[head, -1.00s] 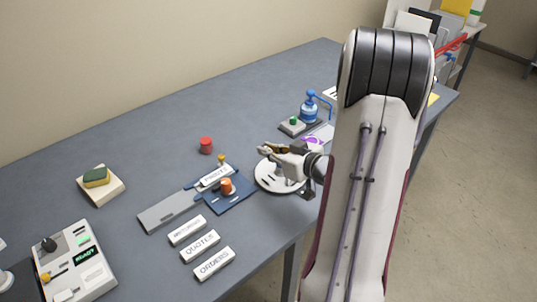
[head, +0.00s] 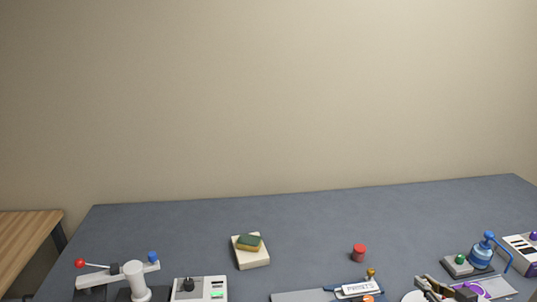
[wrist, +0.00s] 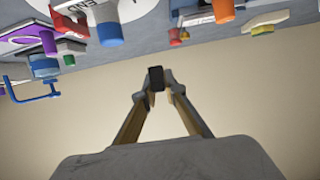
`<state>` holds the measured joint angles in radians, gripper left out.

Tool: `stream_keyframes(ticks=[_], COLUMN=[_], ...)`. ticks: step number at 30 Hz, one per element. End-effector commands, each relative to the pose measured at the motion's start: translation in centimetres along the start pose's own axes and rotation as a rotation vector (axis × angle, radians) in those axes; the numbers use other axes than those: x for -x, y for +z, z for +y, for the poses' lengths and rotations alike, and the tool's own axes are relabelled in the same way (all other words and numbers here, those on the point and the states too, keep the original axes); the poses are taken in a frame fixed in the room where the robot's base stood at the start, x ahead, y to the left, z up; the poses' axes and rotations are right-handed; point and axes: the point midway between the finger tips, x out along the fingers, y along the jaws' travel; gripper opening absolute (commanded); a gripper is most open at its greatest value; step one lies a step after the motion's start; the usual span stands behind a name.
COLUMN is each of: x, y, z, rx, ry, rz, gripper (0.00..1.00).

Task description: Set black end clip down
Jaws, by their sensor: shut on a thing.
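The black end clip (wrist: 156,78) is a small dark block between my fingertips in the wrist view. My gripper (wrist: 157,84) is shut on it, with both fingers closing in from the sides. The clip is held up, seen against the beige wall and apart from the table things. In the head view my gripper (head: 432,288) is at the lower right edge, partly cut off. I cannot make out the clip there.
A red cylinder (head: 359,253), a sponge on a pale block (head: 251,257) and a blue pump-like device (head: 482,252) stand on the grey table (head: 180,240). A white disc (wrist: 140,8) with lettering shows in the wrist view. The table's back is mostly clear.

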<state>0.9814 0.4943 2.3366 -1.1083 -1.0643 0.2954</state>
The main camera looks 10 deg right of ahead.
Motion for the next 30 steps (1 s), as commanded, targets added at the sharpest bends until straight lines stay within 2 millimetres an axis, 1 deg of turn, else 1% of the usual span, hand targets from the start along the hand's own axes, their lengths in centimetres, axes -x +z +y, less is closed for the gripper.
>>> stream_keyframes(ticks=[5, 8, 12, 15, 17, 23, 30], x=[0.0, 0.1, 0.4, 0.2, -0.1, -1.7, -3.9], y=[0.3, 0.4, 0.5, 0.3, 0.0, -1.1, -2.5], z=[1.3, 2.5, 4.5, 5.3, 5.5, 4.7, 2.3], rx=[-0.015, -0.030, -0.059, -0.076, -0.084, -0.104, -0.114], ry=[0.040, 0.082, 0.161, 0.209, 0.232, 0.285, 0.312], rz=[-0.001, 0.000, -0.001, 0.000, 0.000, 0.000, 0.000], gripper=[0.00, 0.00, 0.00, 0.00, 0.00, 0.00, 0.00])
